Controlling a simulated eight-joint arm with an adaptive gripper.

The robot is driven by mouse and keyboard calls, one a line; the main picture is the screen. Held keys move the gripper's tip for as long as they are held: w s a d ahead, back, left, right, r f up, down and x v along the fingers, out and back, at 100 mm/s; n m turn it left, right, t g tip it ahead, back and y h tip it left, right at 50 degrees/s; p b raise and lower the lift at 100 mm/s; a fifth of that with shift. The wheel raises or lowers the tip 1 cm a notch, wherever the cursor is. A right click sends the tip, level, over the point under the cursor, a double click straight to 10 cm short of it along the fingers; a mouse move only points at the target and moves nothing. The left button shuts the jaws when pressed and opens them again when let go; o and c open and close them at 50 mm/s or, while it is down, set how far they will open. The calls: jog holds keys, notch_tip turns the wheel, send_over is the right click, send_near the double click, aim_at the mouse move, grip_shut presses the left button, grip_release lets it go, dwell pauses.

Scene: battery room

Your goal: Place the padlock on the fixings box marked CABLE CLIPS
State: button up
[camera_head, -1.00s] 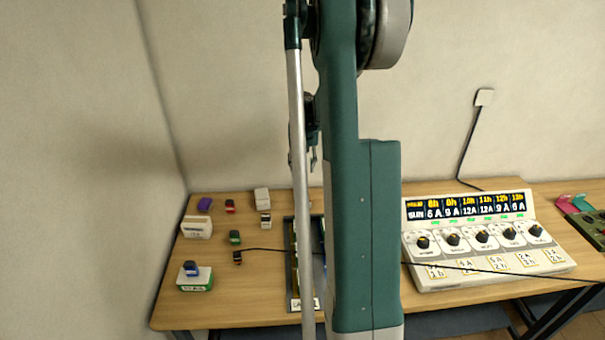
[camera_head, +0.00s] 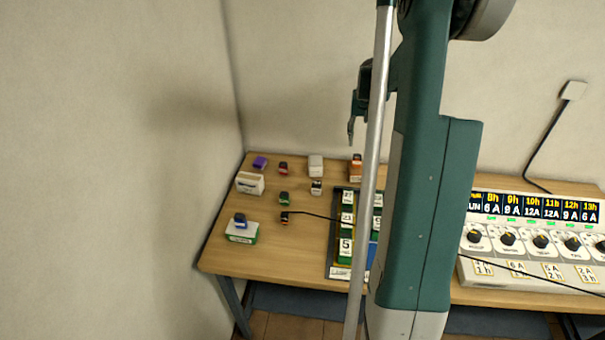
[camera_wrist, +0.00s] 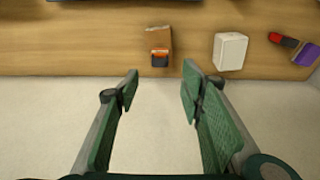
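My gripper (camera_head: 351,132) hangs in the air above the back of the desk; in the wrist view its two fingers (camera_wrist: 160,82) are apart with nothing between them. I cannot tell for certain which small item is the padlock. Small dark-topped items stand on the left of the desk: a red one (camera_head: 283,168), a green one (camera_head: 284,198), an orange-and-black one (camera_head: 284,218) and a blue one (camera_head: 240,220). The blue one sits on a white-and-green box (camera_head: 242,236). A white box (camera_head: 249,184) stands behind that. Box lettering is too small to read.
A brown box (camera_head: 356,168), a white block (camera_head: 316,166) and a purple item (camera_head: 260,162) stand near the back wall. A tray of numbered cards (camera_head: 334,262) is partly hidden by my arm. A control panel (camera_head: 530,238) with knobs stands right. Black cables cross the desk.

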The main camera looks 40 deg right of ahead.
jog(key=s+a+r+n+t, duration=0.1)
jog(key=a+r, duration=0.4)
jog(key=a, duration=0.6)
jog(key=s+a+r+n+t, duration=0.15)
jog(key=a+r, duration=0.35)
jog(key=a, duration=0.5)
jog(key=a+r+n, duration=0.2)
jog(key=a+r, duration=0.4)
jog(key=a, duration=0.5)
jog(key=s+a+n+t, duration=0.1)
jog(key=s+a+n, duration=0.1)
jog(key=s+a, duration=0.7)
jog(key=s+a+f+n+t+y, duration=0.1)
jog(key=s+a+n+t, duration=0.1)
jog(key=s+a, duration=0.8)
jog(key=a, duration=0.7)
jog(key=shift+a, duration=0.15)
jog(key=shift+f+n+t, duration=0.15)
jog(key=shift+n+t, duration=0.1)
